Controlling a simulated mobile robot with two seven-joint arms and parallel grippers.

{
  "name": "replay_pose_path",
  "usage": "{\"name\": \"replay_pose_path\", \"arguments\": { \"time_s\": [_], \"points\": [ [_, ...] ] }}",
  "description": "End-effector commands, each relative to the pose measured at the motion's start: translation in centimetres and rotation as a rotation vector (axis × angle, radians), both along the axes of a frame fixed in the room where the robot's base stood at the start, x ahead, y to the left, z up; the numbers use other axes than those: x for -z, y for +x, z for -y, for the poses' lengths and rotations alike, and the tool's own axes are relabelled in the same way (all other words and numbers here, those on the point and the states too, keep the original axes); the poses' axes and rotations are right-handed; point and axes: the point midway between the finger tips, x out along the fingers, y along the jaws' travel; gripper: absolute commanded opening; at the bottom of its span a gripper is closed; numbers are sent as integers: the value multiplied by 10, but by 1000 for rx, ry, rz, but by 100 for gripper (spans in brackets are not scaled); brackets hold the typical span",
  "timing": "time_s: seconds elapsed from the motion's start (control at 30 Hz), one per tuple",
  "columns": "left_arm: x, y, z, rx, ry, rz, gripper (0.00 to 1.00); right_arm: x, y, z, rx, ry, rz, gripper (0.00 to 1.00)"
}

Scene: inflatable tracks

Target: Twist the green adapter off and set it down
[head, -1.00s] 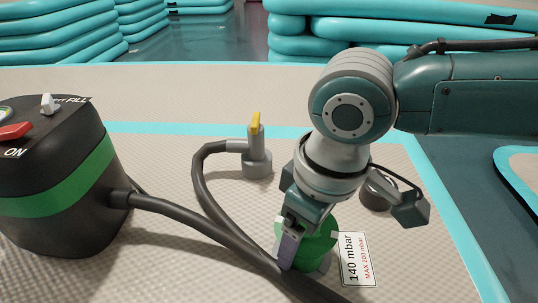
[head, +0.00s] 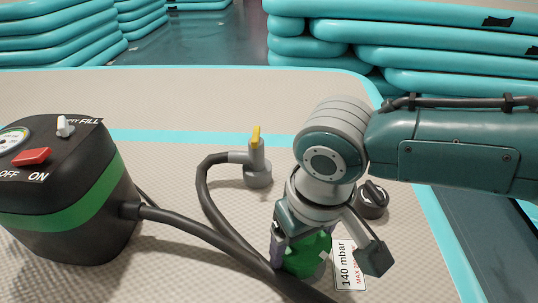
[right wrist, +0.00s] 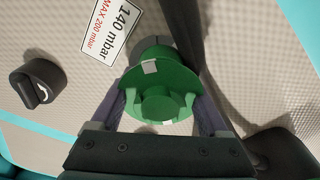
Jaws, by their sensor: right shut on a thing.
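The green adapter (head: 303,258) is at the lower centre of the head view, beside the 140 mbar label. In the right wrist view the adapter (right wrist: 158,95) shows as a round flanged piece with a central stub and white marks. My right gripper (head: 302,250) points down with a purple-grey finger on each side of it and is shut on it. In the right wrist view the fingers (right wrist: 160,110) flank its sides. A grey edge shows at its base; whether it is still joined there cannot be told. My left gripper is not in view.
A black pump (head: 65,190) with a green band stands at left. Its dark hose (head: 190,230) passes close in front of the adapter; a grey fitting with a yellow lever (head: 257,165) stands behind. A black cap (head: 374,198) lies at right. The label (head: 345,265) is flat.

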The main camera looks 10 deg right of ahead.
Motion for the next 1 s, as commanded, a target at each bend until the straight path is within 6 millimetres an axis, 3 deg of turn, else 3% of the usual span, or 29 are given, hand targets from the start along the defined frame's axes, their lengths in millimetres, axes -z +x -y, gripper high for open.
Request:
{"name": "replay_pose_path", "arguments": {
  "time_s": [0.27, 0.73, 1.0],
  "points": [
    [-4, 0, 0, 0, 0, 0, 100, -1, 0, 0, 33, 0, 0, 22],
    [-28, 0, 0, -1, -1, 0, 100, -1, -1, 1, 416, -1, -2, 22],
    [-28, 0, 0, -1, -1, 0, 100, 1, 0, 2, 454, -1, 0, 22]
  ]
}}
